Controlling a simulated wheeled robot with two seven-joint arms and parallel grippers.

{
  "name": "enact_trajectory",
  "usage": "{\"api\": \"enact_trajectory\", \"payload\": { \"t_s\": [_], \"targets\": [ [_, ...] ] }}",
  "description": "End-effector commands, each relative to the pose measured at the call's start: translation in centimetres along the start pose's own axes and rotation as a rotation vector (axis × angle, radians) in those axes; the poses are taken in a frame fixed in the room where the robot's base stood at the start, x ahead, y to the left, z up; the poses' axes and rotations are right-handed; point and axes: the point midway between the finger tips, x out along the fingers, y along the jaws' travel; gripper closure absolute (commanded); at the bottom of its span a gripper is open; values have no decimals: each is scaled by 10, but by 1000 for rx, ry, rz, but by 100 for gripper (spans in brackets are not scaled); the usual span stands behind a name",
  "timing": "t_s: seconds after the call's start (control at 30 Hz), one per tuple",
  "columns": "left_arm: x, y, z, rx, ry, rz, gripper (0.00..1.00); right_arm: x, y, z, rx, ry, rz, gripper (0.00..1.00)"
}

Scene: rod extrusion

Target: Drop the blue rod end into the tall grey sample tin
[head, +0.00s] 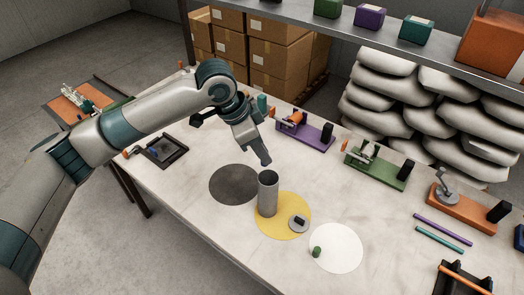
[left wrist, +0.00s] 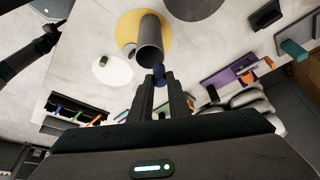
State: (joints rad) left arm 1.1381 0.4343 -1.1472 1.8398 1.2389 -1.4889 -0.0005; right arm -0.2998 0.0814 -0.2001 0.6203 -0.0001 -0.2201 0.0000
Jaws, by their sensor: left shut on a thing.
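The tall grey sample tin (head: 268,195) stands upright and open-topped on the yellow disc (head: 292,232). It also shows in the left wrist view (left wrist: 149,38). My left gripper (head: 264,161) points down close above the tin's mouth. In the left wrist view its fingers (left wrist: 160,82) are shut on the blue rod end (left wrist: 158,69), whose tip sits near the tin's rim. Whether it is over the opening is unclear. In the head view the rod end is hidden by the fingers. A dark jointed shape at the left of the left wrist view may be my right arm; its jaws are unclear.
A green rod end (head: 316,251) stands on the white disc (head: 340,250). The dark disc (head: 233,184) is empty. Purple (head: 318,133), green (head: 392,171) and orange (head: 470,211) stations line the far edge.

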Motion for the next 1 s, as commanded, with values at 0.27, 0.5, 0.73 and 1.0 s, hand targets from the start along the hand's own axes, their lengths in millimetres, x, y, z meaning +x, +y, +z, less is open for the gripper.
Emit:
{"api": "enact_trajectory", "payload": {
  "t_s": [0.27, 0.5, 0.73, 1.0],
  "targets": [
    [0, 0, 0, 0, 0, 0, 77, 0, 0, 0, 0, 0, 0, 57],
    [0, 0, 0, 0, 0, 0, 62, 0, 0, 0, 0, 0, 0, 57],
    [-2, 0, 0, 0, 1, 0, 62, 1, 0, 0, 0, 0, 0, 57],
    [-26, -1, 0, 0, 2, -3, 62, 9, -2, 1, 1, 0, -2, 57]
  ]
}}
